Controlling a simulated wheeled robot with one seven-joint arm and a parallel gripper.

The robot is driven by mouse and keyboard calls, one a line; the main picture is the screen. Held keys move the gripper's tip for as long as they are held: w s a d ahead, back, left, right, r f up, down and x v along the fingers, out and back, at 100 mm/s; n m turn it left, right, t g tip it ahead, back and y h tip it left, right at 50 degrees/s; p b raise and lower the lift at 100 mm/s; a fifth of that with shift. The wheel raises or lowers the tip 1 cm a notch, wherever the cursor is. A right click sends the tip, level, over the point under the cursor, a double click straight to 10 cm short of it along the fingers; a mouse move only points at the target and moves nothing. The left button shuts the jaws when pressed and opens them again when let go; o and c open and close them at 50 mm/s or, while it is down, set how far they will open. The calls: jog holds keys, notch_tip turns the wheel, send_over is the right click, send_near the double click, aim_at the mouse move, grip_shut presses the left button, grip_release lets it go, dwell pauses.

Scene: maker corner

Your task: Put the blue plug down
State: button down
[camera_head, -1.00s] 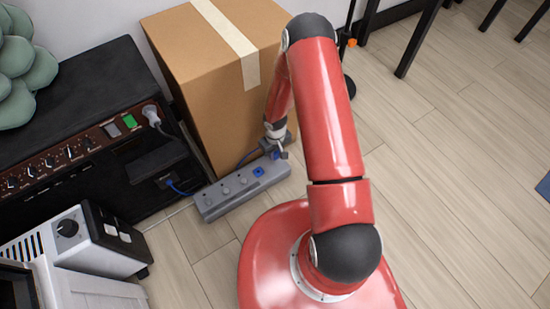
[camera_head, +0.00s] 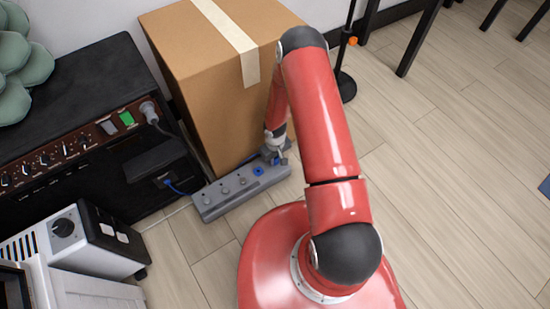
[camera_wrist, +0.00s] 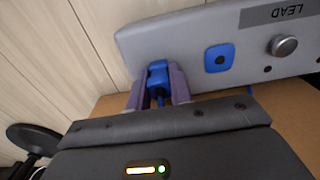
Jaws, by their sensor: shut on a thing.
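The blue plug (camera_wrist: 158,76) is between the two fingers of my gripper (camera_wrist: 158,92) in the wrist view. My gripper is shut on it. The plug is in front of the end of the grey power strip (camera_wrist: 185,40), beside a blue square socket (camera_wrist: 219,58); I cannot tell whether it touches the strip. In the head view my gripper (camera_head: 275,154) is low at the right end of the strip (camera_head: 228,201), near the blue socket (camera_head: 258,171). The plug is mostly hidden there.
A cardboard box (camera_head: 215,100) stands right behind the strip. A black amplifier (camera_head: 90,75) with a plugged cable is at the left, and a white device (camera_head: 85,240) in front of it. A stand base (camera_head: 345,87) is behind my arm.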

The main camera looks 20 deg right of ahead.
jog(key=c, duration=1.3)
grip_release()
jog(key=shift+o, duration=0.2)
jog(key=shift+r+p, duration=0.5)
jog(key=shift+p, duration=0.1)
jog(key=s+d+r+m+t+h+p, duration=0.1)
jog(key=s+d+r, duration=0.1)
jog(key=r, duration=1.8)
jog(key=s+d+r+m+t+h+p, duration=0.1)
jog(key=s+r+t, duration=0.1)
jog(key=r, duration=1.9)
jog(key=s+a+r+t+y, duration=0.1)
jog(key=s+r, duration=0.6)
jog(key=s, duration=0.2)
jog(key=s+a+r+m+t+y, duration=0.1)
jog(key=s+a+r, duration=0.1)
jog(key=s+r, duration=0.4)
jog(key=s, duration=0.3)
jog(key=shift+r+m+t, duration=0.3)
jog(key=shift+r, duration=0.05)
